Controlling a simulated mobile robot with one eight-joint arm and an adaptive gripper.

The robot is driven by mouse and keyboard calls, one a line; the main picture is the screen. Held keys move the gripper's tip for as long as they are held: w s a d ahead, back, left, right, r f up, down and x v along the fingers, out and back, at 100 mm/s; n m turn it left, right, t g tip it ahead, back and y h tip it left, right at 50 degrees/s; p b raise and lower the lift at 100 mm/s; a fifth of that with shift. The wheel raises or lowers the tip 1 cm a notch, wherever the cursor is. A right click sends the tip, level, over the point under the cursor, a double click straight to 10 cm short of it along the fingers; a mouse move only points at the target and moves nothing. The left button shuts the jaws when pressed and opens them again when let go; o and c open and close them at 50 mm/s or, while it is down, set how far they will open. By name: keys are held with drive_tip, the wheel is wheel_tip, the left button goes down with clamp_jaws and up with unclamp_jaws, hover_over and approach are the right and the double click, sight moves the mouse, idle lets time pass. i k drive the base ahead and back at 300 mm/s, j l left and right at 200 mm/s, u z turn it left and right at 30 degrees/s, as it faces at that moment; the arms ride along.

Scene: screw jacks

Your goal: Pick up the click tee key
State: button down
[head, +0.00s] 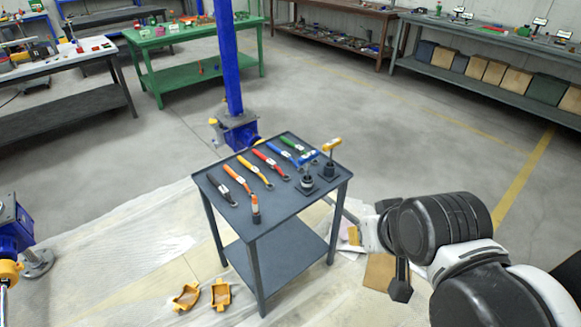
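A tool with a yellow T-shaped handle (332,145), which looks like the click tee key, stands upright in a dark square holder at the right of the small dark grey table (229,207). A second dark holder (307,184) stands beside it, to its left and nearer. My arm reaches in from the lower right. My gripper end (370,232) is beside the table's right edge, lower in the picture than the yellow handle and apart from it. Its fingers are not clearly visible, so I cannot tell whether they are open.
Several wrenches with coloured handles, including an orange one (249,165), lie in a row on the table. An orange-topped tool (255,203) stands at its front. A blue post (229,60) rises behind. Two yellow brackets (220,294) lie on the floor. Open floor lies to the right.

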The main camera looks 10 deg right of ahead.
sight(310, 155)
drive_tip(key=i+l, duration=0.2)
drive_tip(key=i, duration=0.25)
drive_tip(key=i+l, duration=0.2)
drive_tip(key=i, duration=0.25)
drive_tip(key=i+l, duration=0.2)
drive_tip(key=i, duration=0.25)
drive_tip(key=z, duration=0.05)
